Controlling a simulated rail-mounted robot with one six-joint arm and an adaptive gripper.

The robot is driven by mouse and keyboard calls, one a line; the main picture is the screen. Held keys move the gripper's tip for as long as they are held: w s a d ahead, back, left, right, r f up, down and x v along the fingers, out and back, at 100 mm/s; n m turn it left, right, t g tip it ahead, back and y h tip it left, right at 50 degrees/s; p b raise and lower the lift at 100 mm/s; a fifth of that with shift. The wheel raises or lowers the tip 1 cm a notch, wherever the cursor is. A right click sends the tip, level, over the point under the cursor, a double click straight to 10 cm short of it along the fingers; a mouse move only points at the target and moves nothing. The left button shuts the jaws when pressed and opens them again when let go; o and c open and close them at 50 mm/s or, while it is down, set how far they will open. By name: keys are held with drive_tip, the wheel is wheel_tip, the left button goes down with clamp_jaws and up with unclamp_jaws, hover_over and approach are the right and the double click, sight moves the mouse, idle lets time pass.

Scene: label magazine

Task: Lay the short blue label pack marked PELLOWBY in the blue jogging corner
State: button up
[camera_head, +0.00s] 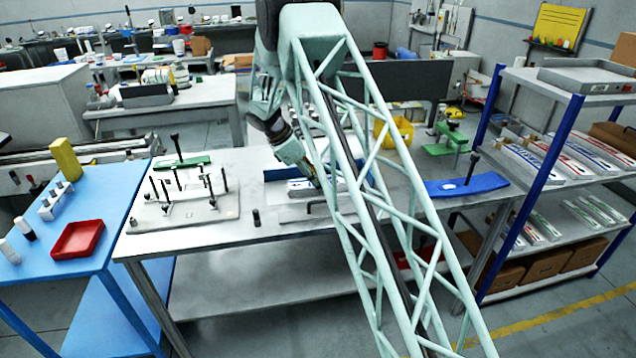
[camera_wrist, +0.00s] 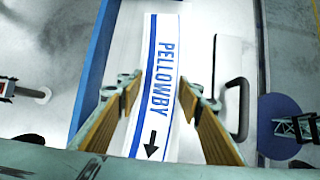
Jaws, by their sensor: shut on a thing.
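The label pack marked PELLOWBY (camera_wrist: 163,75) is white with blue edge stripes, blue lettering and a black arrow. My gripper (camera_wrist: 163,97) is shut on it in the wrist view, with one tan-padded finger along each long side. A blue wall (camera_wrist: 94,75), which looks like part of the blue jogging corner, runs along the left of the pack with a grey strip between. In the head view this blue wall (camera_head: 284,173) stands mid-table behind my gripper (camera_head: 316,184), which is partly hidden by my arm. Whether the pack rests on the surface below, I cannot tell.
A pale plate with a black handle (camera_wrist: 238,108) lies right of the pack. A blue plate with a post (camera_head: 466,186) sits at the table's right end. A pale fixture board with several posts (camera_head: 185,208) is at the left. Shelves (camera_head: 560,155) hold more packs.

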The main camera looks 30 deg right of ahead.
drive_tip(key=o, duration=1)
drive_tip(key=shift+f, duration=0.1)
drive_tip(key=p+v, duration=0.1)
drive_tip(key=v, duration=1.1)
idle(0.4)
